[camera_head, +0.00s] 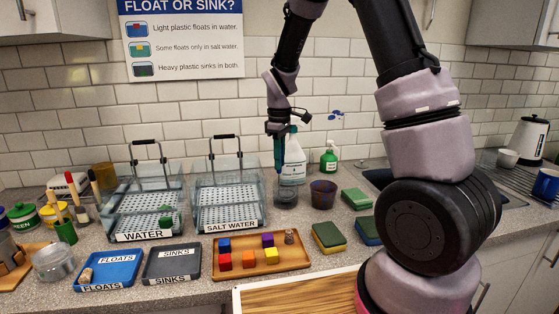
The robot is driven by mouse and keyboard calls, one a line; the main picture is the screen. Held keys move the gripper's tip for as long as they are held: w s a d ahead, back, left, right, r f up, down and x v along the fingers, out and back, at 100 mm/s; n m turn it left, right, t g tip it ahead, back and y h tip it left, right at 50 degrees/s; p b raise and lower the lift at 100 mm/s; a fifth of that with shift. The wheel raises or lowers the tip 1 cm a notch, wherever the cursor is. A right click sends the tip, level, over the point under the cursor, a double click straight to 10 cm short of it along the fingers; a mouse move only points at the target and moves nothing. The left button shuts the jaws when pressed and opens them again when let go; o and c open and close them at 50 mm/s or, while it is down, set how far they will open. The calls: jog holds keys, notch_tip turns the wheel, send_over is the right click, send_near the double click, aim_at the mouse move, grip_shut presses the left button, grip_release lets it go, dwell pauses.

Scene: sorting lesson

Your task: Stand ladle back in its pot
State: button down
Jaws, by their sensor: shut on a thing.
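My gripper (279,134) is at the back of the counter, pointing down. It is shut on a slim teal thing (279,158), which I take to be the ladle; it hangs roughly upright. Its lower end is over or inside a clear grey pot (285,194); from this view I cannot tell which. The ladle's bowl is not clearly visible. A dark brown translucent cup (323,194) stands just right of the clear pot.
A spray bottle (293,162) stands close behind the gripper, and a green bottle (329,160) to its right. The salt water tank (229,203) is close on the left. A wooden tray (290,263) with coloured blocks lies in front. Sponges (328,237) lie to the right.

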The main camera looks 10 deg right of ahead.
jog(key=shift+f, duration=0.15)
jog(key=c, duration=0.8)
grip_release()
notch_tip(320, 180, up, 12)
jog(key=shift+r, duration=0.1)
jog(key=s+d+r+m+t, duration=0.2)
jog(key=s+r+m, duration=0.2)
jog(key=s, duration=0.3)
jog(key=s+d+r+m+t+y, duration=0.1)
jog(key=s+d+r+m+t, duration=0.1)
jog(key=s+m, duration=0.4)
jog(key=s+d+r+m+t+y, duration=0.1)
jog(key=s+d+r+m+t, duration=0.2)
jog(key=s, duration=0.6)
jog(key=shift+s+d+r+m, duration=0.1)
jog(key=shift+d+r+m, duration=0.2)
jog(key=shift+r, duration=0.25)
jog(key=shift+s+d+r+m, duration=0.1)
jog(key=shift+d+r+m, duration=0.05)
jog(key=shift+r+m, duration=0.3)
jog(key=shift+d+r+m, duration=0.25)
jog(key=shift+r, duration=0.35)
